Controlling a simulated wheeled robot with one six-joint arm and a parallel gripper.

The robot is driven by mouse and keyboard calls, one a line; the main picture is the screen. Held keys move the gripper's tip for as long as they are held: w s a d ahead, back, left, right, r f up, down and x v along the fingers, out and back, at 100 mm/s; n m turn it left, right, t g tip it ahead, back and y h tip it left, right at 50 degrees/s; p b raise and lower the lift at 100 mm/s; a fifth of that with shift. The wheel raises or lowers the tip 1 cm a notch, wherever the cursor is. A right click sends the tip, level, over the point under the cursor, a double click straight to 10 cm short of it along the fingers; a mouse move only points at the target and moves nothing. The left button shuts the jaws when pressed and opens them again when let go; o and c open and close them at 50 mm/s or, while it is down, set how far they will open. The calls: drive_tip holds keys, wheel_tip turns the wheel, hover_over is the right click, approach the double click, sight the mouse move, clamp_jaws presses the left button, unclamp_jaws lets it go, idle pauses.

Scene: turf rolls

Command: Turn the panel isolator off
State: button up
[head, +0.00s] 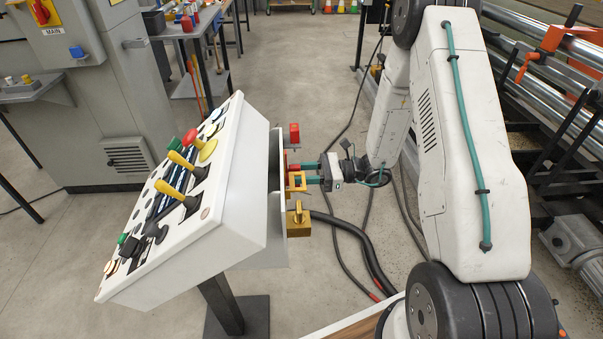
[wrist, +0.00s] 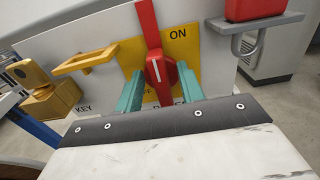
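The panel isolator is a red rotary handle (wrist: 160,70) with a white line on its hub, mounted on a yellow plate (wrist: 188,45) marked ON at the upper right. Lower lettering on the plate is mostly hidden by my gripper. The handle's long red bar points up, leaning slightly left of ON. My gripper (wrist: 160,78) has its two teal fingers on either side of the red hub, apart, with narrow gaps that seem to remain. In the head view my gripper (head: 308,173) reaches the right side of the white console (head: 235,190), where the handle is largely hidden.
Black cables (head: 350,235) run along the floor below my arm.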

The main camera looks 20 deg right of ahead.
clamp_jaws()
drive_tip(key=shift+n, duration=0.4)
drive_tip(key=n, duration=1.1)
drive_tip(key=s+f+n, duration=0.1)
drive_tip(key=n, duration=0.5)
drive_tip(key=shift+a+f, duration=0.1)
drive_tip(key=shift+a, duration=0.15)
idle(0.3)
unclamp_jaws()
